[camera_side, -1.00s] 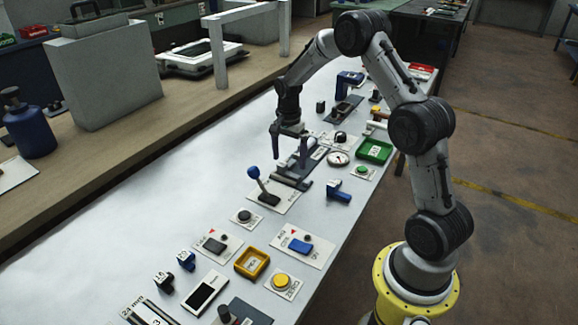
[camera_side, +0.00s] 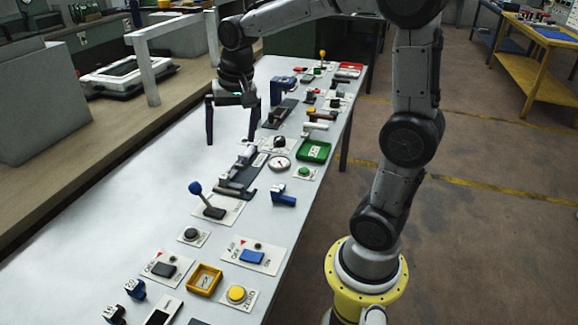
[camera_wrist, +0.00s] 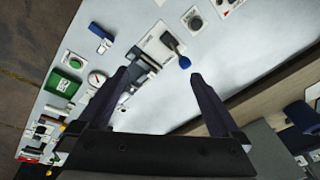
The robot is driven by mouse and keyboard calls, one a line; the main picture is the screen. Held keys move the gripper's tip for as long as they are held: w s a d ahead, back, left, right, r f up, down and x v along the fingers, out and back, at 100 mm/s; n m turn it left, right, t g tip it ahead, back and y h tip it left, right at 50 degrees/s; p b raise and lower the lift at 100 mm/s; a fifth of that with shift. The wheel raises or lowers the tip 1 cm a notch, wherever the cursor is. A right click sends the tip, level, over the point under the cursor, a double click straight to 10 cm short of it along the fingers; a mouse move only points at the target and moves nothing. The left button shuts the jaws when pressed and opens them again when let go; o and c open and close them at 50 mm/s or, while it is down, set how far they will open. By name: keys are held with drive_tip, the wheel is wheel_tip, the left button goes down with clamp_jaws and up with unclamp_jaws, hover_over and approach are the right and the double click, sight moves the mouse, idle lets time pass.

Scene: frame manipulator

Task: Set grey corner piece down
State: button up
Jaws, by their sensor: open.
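A small grey piece (camera_side: 246,155), which looks like the grey corner piece, rests at the dark fixture (camera_side: 236,188) on the white table. It is too small to tell its exact shape or how it is seated. In the wrist view the fixture (camera_wrist: 136,72) shows just beyond my left-hand finger, with grey parts on it. My gripper (camera_side: 231,140) is wide open and empty, above the table and behind the fixture in the side view. In the wrist view both fingers of my gripper (camera_wrist: 160,75) are spread with bare table between them.
A blue-knobbed lever (camera_side: 203,198) stands in front of the fixture. A blue clamp-like block (camera_side: 284,196), round gauge (camera_side: 279,164) and green tray (camera_side: 314,151) lie to its right. Several switches and buttons crowd the table. The table's left side (camera_side: 120,215) is clear.

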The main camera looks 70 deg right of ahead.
drive_tip(key=s+a+n+t, duration=0.1)
drive_tip(key=s+a+n, duration=0.3)
drive_tip(key=s, duration=0.4)
drive_tip(key=s+a+n+t, duration=0.2)
drive_tip(key=s+a+n, duration=0.2)
drive_tip(key=s, duration=0.5)
drive_tip(key=shift+a+r+n+y, duration=0.15)
drive_tip(key=shift+a+n+y, duration=0.2)
drive_tip(key=shift+n, duration=0.75)
